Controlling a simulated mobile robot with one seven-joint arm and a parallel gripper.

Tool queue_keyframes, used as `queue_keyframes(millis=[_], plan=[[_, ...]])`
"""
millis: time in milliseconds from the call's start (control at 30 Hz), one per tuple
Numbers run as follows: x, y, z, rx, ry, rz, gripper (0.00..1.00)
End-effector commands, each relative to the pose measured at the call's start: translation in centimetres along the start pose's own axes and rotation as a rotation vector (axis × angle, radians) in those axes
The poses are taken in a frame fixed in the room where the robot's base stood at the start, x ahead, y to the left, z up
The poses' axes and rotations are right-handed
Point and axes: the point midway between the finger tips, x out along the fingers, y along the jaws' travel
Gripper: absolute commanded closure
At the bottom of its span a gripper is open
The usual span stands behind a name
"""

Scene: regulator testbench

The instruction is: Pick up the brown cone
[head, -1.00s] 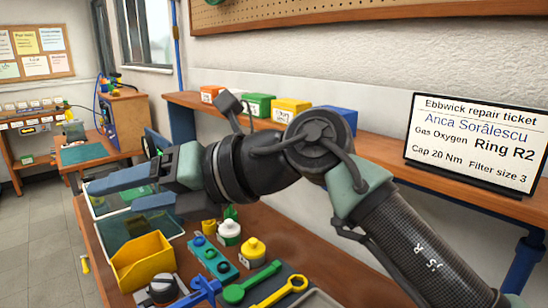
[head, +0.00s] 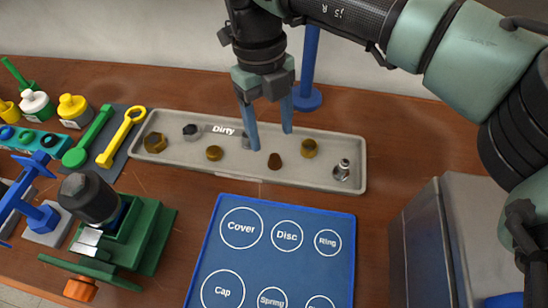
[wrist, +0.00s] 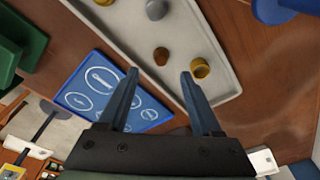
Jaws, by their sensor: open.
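The brown cone (head: 275,161) stands on the grey tray labelled "Dirty" (head: 345,181), between a brass nut-like part and a brass ring. In the wrist view the brown cone (wrist: 161,56) lies beyond my fingertips, roughly between them. My gripper (head: 271,138) is open and empty, pointing down over the tray. In the head view its fingertips show just behind the cone, one to each side of it. It also shows open in the wrist view (wrist: 160,72), apart from the cone.
Other parts share the tray: a brass ring (head: 309,148), brass pieces (head: 214,153), a dark nut (head: 190,131) and a silver fitting (head: 342,169). A blue labelled mat (head: 265,255) lies in front. A green vise (head: 140,235) stands at left, a grey metal box (head: 425,245) at right.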

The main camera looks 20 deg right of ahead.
Motion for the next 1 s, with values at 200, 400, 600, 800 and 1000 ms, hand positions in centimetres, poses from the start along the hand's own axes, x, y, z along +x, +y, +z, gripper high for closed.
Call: queue_keyframes(millis=[200, 400, 600, 800, 1000], plan=[[1.3, 0.1, 0.0, -0.002, 0.001, 0.001, 0.34], [3.9, -0.1, 0.1, -0.003, 0.002, 0.004, 0.34], [6.0, -0.2, 0.1, -0.003, 0.000, 0.002, 0.34], [6.0, -0.2, 0.1, -0.003, -0.001, 0.001, 0.36], [6.0, -0.2, 0.1, -0.003, -0.001, 0.001, 0.72]])
